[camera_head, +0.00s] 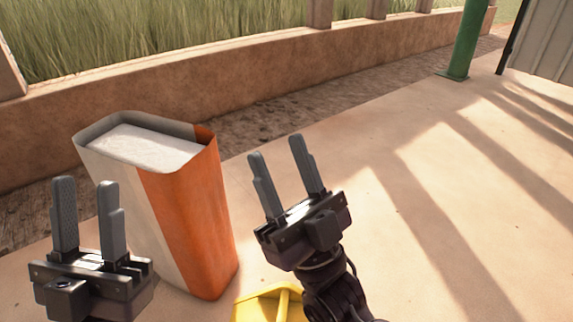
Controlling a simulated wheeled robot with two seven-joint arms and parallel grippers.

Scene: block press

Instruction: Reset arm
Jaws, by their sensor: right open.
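My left gripper (87,215) is at the lower left, fingers pointing up, with a clear gap between them. Nothing shows between its fingers. My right gripper (279,172) is right of the middle, its fingers spread and pointing up and slightly left. It is empty. Both grippers appear in front of or beside a tall orange and white bin (187,225), with the left one overlapping its left side in the picture and the right one to its right.
The bin is filled near its rim with a pale white material (145,146). A yellow object (262,303), partly cut off, lies below the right gripper. A low wall (260,85) runs behind, with a green post (467,40) at upper right. The paved floor (450,200) at right is clear.

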